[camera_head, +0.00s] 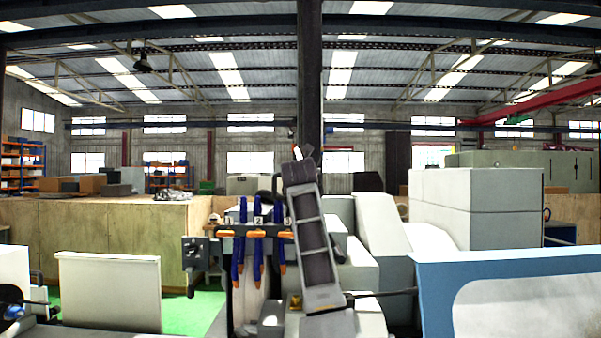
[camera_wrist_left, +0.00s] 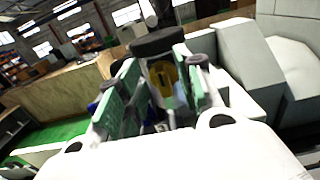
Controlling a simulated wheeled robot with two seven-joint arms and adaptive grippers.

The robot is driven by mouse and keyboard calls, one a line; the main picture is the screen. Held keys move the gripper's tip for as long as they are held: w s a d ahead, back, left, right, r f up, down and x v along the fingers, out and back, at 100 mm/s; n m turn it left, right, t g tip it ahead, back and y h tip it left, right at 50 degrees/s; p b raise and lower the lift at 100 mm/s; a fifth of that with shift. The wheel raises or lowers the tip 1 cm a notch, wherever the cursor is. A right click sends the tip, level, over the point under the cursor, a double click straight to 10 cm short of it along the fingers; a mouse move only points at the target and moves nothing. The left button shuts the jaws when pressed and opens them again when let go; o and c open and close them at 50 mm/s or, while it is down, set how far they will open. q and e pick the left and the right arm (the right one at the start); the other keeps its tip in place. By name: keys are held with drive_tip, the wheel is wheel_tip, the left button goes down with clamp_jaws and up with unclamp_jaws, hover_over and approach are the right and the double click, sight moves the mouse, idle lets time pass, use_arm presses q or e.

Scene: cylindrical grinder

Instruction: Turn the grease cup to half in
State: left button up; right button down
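In the left wrist view my left gripper (camera_wrist_left: 158,72) reaches forward with its two green-padded fingers spread apart. A thick black round cap (camera_wrist_left: 158,42) shows at the fingertips, with a brass-yellow part (camera_wrist_left: 167,76) below it between the fingers. This looks like the grease cup, but no scale or mark on it can be read. The cap spans about the gap between the fingertips; I cannot tell whether they touch it. In the head view I cannot make out the left gripper or the cup clearly. My right gripper is in neither view.
Blue hoses (camera_head: 258,250) with orange parts hang from a numbered bar at the machine's middle. A slanted grey frame with a dark strip (camera_head: 317,245) stands right of them. Pale blocks (camera_head: 475,205) and a blue-edged panel (camera_head: 510,290) fill the right. Green floor (camera_head: 190,312) shows left.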

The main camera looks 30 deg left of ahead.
use_arm(q)
drive_tip(key=shift+w+a, duration=0.35)
drive_tip(key=shift+w, duration=0.15)
clamp_jaws()
idle(0.3)
